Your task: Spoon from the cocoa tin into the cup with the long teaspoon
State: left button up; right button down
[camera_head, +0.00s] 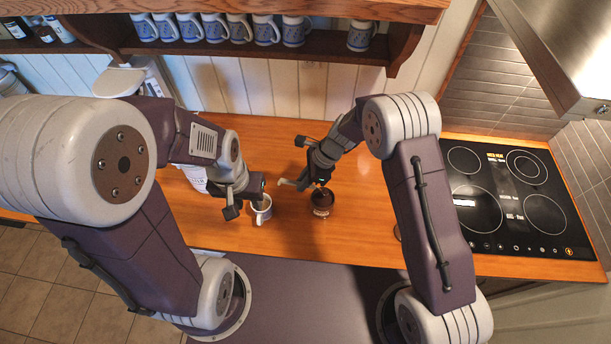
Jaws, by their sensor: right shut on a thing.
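A white cup (262,212) stands on the wooden counter. My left gripper (252,194) is right at the cup's far side; whether its fingers touch the cup, or are open or shut, is hidden. A dark brown tin (322,204) with a pale label stands to the right of the cup. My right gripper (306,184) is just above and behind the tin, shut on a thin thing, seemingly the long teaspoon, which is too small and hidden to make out. I cannot tell whether the spoon is inside the tin.
A white lettered container (195,178) is partly hidden behind my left arm. A black cooktop (512,200) lies at the right. A shelf (250,45) with several blue-white mugs hangs at the back. The counter between tin and cooktop (365,205) is mostly clear.

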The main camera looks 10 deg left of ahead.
jog(key=shift+a+r+h+p, duration=0.5)
jog(key=shift+h+p, duration=0.1)
jog(key=shift+p, duration=1.45)
jog(key=shift+s+a+f+p, duration=0.1)
jog(key=shift+f+p, duration=0.05)
jog(key=shift+p, duration=0.25)
